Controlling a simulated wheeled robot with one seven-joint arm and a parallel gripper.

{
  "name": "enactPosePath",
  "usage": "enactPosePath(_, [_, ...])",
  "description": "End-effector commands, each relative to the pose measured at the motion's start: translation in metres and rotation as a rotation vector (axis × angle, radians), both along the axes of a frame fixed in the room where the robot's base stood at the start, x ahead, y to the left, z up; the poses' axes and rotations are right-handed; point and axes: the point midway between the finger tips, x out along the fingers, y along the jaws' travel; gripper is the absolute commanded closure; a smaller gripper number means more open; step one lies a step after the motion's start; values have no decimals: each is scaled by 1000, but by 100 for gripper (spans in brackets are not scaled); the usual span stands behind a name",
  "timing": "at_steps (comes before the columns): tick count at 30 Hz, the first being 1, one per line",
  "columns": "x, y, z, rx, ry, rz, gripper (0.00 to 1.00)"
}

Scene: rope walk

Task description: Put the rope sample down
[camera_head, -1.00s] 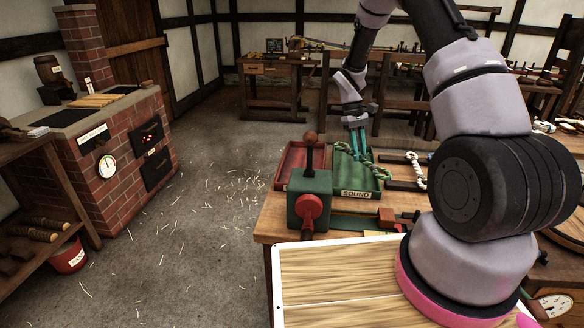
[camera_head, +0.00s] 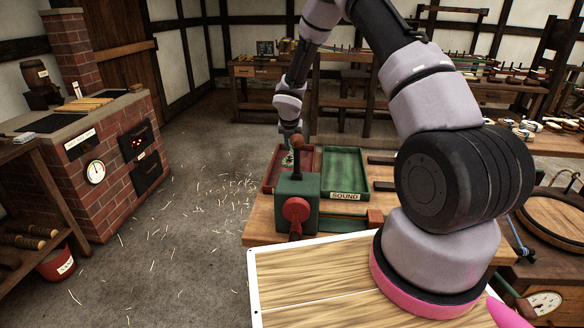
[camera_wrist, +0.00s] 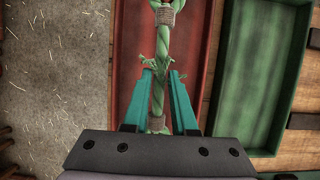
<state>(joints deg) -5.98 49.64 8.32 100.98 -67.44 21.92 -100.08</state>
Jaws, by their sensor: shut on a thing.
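My gripper (camera_wrist: 160,76) is shut on the rope sample (camera_wrist: 162,38), a green rope with frayed strands between the fingertips and tan bindings. The rope lies lengthwise between the teal fingers. In the wrist view it hangs over the red tray (camera_wrist: 126,50); I cannot tell its height or whether it touches. The green tray (camera_wrist: 256,75) is to the right and looks empty. In the head view my gripper is over the red tray (camera_head: 307,160), and only a bit of the rope (camera_head: 287,159) shows. The green tray (camera_head: 345,165) has a SOUND label.
A green device (camera_head: 297,200) with a red wheel and an upright lever stands in front of the red tray and hides part of it. A brick stove (camera_head: 110,150) and a red bucket (camera_head: 57,264) are at the left. The straw-strewn floor between is open.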

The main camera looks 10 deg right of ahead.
Motion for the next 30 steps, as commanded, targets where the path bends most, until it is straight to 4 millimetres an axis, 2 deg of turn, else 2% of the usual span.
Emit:
enactPosePath(1, [-1,1,-13,-2,4,3,100])
enactPosePath(3, [-1,1,-24,-2,3,1,100])
enactPosePath(8, [0,0,-40,-1,1,-3,100])
enactPosePath(15, [-1,0,-72,-2,2,-3,100])
enactPosePath(27, [0,-1,-79,-1,0,-6,100])
enactPosePath(28, [0,-1,-79,-1,0,-6,71])
enactPosePath(30, [0,-1,-79,0,0,-6,45])
